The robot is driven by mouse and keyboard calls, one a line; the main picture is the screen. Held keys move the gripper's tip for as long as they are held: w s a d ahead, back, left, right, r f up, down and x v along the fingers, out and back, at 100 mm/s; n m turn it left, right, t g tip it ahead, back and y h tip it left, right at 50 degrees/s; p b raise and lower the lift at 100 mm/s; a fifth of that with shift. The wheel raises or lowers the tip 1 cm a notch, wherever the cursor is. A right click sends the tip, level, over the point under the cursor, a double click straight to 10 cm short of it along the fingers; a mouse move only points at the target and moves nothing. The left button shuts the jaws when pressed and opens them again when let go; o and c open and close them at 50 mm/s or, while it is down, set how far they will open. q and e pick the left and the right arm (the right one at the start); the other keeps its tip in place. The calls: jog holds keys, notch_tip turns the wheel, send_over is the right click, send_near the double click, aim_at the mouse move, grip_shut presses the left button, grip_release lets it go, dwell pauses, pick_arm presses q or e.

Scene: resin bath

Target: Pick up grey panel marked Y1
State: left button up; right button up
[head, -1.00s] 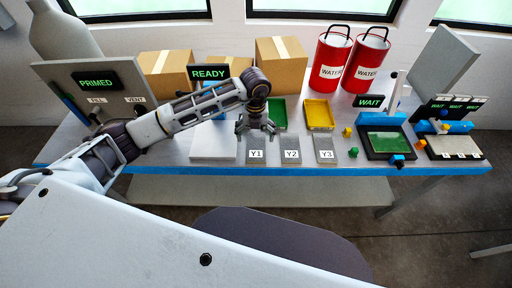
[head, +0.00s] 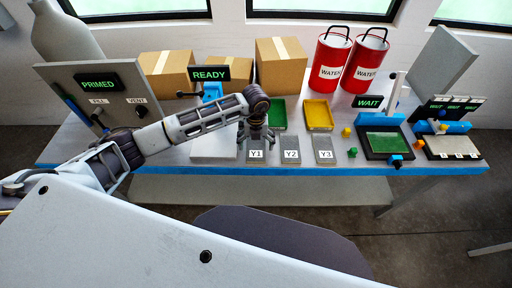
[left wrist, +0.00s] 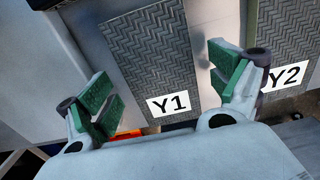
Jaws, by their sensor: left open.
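The grey panel marked Y1 (head: 256,157) lies on the table near its front edge, left of the panels Y2 (head: 290,156) and Y3 (head: 325,156). In the left wrist view the Y1 panel (left wrist: 155,60) shows a ribbed grey face and a white label. My left gripper (head: 256,140) is over the far part of Y1. In the left wrist view my left gripper (left wrist: 160,90) is open, with one green-padded finger on each side of Y1. I cannot tell whether the fingers touch the table. My right gripper is not in view.
A white slab (head: 213,148) lies left of Y1. Green (head: 278,115) and yellow (head: 319,114) trays stand behind the panels. Small green (head: 352,152) and yellow (head: 346,132) blocks lie right of Y3. The READY sign (head: 209,73) and cardboard boxes (head: 281,66) stand farther back.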

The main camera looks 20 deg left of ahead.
aim_at(256, 145)
pick_arm(q)
jog(key=c, duration=1.1)
jog(key=shift+c, duration=0.2)
jog(key=shift+r, duration=0.15)
notch_tip(256, 145, up, 10)
jog(key=b, duration=0.1)
